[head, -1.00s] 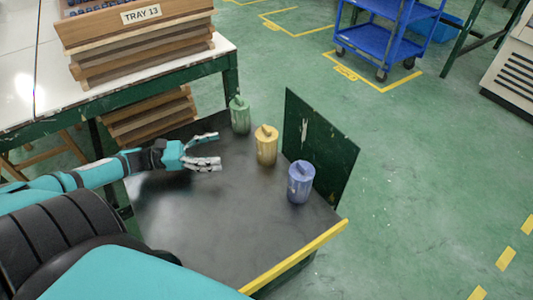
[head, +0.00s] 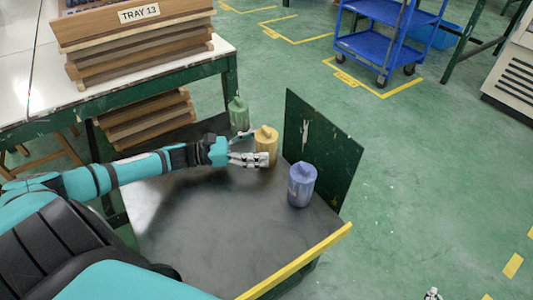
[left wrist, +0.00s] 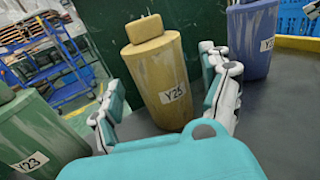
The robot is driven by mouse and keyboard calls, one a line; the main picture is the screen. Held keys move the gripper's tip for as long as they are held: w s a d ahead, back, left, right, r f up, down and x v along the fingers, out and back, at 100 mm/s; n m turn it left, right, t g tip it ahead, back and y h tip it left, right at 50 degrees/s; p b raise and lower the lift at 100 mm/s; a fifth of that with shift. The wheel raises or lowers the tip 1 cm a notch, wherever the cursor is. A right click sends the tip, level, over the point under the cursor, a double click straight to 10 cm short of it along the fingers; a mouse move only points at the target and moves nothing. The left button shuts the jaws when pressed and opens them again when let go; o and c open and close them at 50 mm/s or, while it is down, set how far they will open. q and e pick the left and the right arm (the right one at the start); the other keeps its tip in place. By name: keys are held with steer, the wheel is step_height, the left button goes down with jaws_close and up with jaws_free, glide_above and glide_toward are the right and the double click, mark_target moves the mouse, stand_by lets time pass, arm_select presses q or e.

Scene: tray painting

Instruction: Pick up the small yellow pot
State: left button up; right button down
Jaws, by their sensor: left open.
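My left gripper (head: 255,148) is open at the pot's left side. In the left wrist view its two fingers (left wrist: 165,85) stand on either side of the pot's lower part. I cannot tell whether they touch it. The tip of my right gripper (head: 432,294) just shows at the bottom edge of the head view; its jaws are too small to judge.
The green pot (head: 238,113) stands close behind my left gripper and the blue pot (head: 302,186) to the right. A dark green panel (head: 320,145) rises behind the pots. A yellow edge (head: 300,260) bounds the table front. Wooden trays (head: 135,40) are stacked at the left.

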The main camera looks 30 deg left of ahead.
mark_target(269, 144)
arm_select(q)
steer(key=shift+x, duration=1.55)
steer(key=c, duration=0.8)
steer(key=shift+c, duration=0.7)
arm_select(e)
steer(key=shift+w+a+r+t+y, duration=0.2)
steer(key=shift+w+a+r+t, duration=0.05)
steer(key=shift+w+r+t, duration=0.35)
steer(key=shift+w+a+r+t+y, duration=0.25)
steer(key=shift+w+r+t, duration=0.25)
steer(key=shift+r, duration=0.15)
